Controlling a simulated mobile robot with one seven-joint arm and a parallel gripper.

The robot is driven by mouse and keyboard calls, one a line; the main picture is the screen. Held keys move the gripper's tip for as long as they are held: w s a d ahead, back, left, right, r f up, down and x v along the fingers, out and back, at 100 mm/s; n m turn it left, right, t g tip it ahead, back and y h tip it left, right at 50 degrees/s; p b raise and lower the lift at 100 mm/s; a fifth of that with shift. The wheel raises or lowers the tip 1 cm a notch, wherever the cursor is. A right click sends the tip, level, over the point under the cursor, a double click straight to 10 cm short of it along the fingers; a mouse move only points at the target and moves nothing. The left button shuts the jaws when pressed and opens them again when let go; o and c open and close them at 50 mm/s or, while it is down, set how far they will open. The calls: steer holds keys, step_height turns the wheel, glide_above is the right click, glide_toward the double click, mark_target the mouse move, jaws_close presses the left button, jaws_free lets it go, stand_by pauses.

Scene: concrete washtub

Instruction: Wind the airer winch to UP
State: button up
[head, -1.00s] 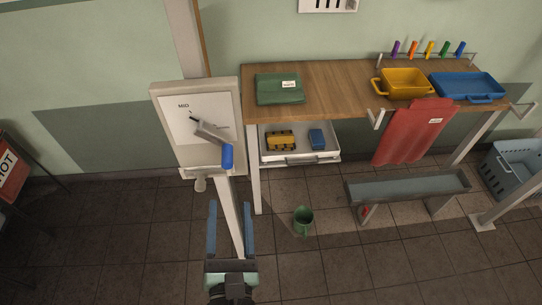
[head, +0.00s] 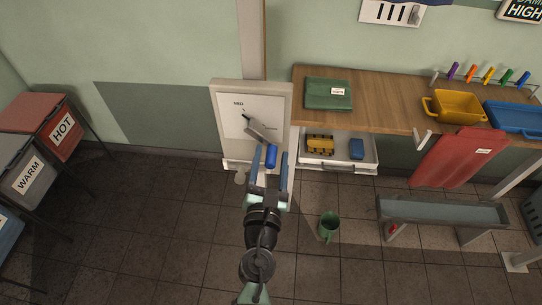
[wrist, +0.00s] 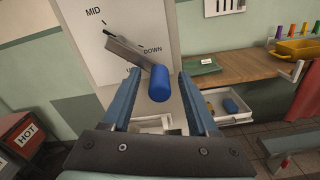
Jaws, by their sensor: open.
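The airer winch is a pale board (head: 225,110) on a post, with a white dial plate (wrist: 103,62). In the wrist view the plate reads MID at top left, DOWN at right and a partly hidden UP below. A grey crank arm (wrist: 128,52) slants down to the right and ends in a blue handle (wrist: 159,84). The handle also shows in the head view (head: 271,157). My gripper (head: 270,160) is open. Its two blue fingers (wrist: 158,98) stand on either side of the handle's line, with a gap to each side. I cannot tell whether the handle is between the fingertips in depth.
A wooden bench (head: 375,105) stands right of the winch, with an open white drawer (head: 339,162) under it. A green mug (head: 328,226) is on the floor. A grey trough (head: 440,212) stands at right. HOT and WARM bins (head: 45,110) are at far left.

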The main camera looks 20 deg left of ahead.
jaws_close()
stand_by(0.4)
stand_by(1.1)
